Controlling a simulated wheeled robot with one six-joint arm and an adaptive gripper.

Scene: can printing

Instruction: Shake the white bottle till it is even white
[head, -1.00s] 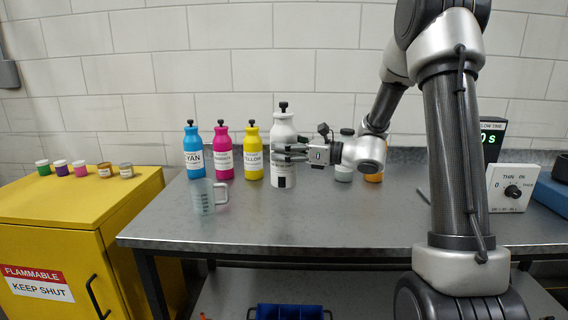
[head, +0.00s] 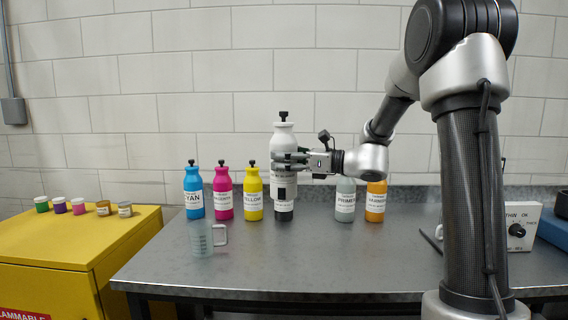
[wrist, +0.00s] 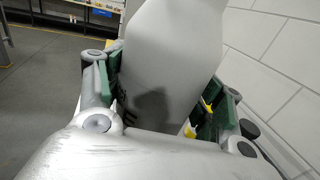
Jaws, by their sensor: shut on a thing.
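The white bottle (head: 284,138) with a black cap is upright in the head view, raised so that its base is above the bench. My gripper (head: 290,160) is shut around the bottle's body from the right. In the wrist view the pale bottle (wrist: 172,60) fills the space between the green-padded fingers of my gripper (wrist: 160,102). The bottle's surface looks plain white to light grey. Part of its label is hidden by the fingers.
Cyan (head: 194,191), magenta (head: 223,195) and yellow (head: 253,195) bottles stand left of the held bottle. A dark bottle (head: 284,211) shows partly below it. Primer (head: 345,199) and orange (head: 375,202) bottles stand right. A clear measuring cup (head: 203,240) is at the front left.

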